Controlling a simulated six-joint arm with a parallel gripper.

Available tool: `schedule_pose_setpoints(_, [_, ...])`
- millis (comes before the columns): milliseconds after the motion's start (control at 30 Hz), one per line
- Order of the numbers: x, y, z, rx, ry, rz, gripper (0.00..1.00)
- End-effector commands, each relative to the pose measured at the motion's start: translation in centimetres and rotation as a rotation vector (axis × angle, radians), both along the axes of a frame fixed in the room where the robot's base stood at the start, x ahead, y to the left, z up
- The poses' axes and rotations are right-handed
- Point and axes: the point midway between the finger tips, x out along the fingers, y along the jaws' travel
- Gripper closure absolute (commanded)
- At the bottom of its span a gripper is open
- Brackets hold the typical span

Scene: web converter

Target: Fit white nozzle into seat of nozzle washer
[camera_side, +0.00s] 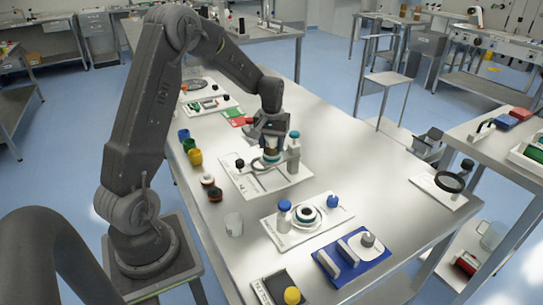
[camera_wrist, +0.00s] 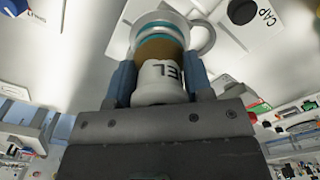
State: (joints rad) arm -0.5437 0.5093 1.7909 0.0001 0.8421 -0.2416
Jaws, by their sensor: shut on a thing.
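My gripper (camera_wrist: 162,78) is shut on the white nozzle (camera_wrist: 160,88), with one blue finger pad on each side. The nozzle is a white piece with dark letters. Beyond it, in line, are a brown band, a teal band and a pale round rim (camera_wrist: 163,22); I cannot tell where the nozzle ends and the seat begins. In the side view my gripper (camera_side: 270,138) is low over the nozzle washer (camera_side: 294,158), a white board with a ring and a grey post with a teal top. Contact with the seat cannot be made out.
A black knob (camera_side: 240,163) stands left of the ring. A second board (camera_side: 306,217) with a blue-capped bottle is nearer the camera.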

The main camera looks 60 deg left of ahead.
Motion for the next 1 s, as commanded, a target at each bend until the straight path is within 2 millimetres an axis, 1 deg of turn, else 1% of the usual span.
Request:
schedule_pose_setpoints(700, [0.1, 0.0, 3.6, 0.001, -0.003, 0.000, 0.88])
schedule_pose_setpoints(1000, [0.0, 0.0, 4.3, 0.000, -0.001, 0.000, 0.88])
